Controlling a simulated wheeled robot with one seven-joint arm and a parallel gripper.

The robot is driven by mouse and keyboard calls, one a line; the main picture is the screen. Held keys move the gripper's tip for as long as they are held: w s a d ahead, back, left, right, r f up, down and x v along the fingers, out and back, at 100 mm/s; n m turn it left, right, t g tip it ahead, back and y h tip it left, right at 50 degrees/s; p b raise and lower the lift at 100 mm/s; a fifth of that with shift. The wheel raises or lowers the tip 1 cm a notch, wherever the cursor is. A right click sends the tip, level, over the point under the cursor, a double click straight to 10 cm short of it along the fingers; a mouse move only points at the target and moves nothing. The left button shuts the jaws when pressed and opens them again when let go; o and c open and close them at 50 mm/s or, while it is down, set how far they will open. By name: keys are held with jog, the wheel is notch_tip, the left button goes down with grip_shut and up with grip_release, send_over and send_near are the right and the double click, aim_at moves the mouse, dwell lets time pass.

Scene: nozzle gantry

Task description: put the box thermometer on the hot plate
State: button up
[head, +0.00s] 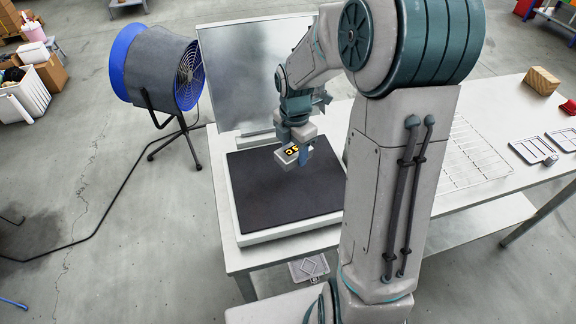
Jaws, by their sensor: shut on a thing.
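The box thermometer (288,156) is a small grey box with a dark face and yellow digits. My gripper (298,148) is shut on it and holds it over the far right part of the hot plate. The hot plate (270,204) has a flat black top in a white frame and lies on the left end of the table. I cannot tell whether the thermometer touches the plate or hangs a little above it. A blue part shows at the thermometer's right side, close to my gripper.
A grey upright panel (240,75) stands behind the hot plate. A blue drum fan (150,65) stands on the floor at left. The plate's front and left are clear.

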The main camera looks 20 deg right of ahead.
aim_at(289, 177)
jog(key=shift+s+a+f, duration=0.6)
jog(key=shift+a, duration=0.25)
jog(key=shift+f, duration=0.2)
jog(key=shift+f+p, duration=0.3)
jog(key=shift+f, duration=1.55)
jog(key=shift+f, duration=0.2)
jog(key=o, duration=1.2)
jog(key=shift+c, duration=0.2)
jog(key=shift+r, duration=0.1)
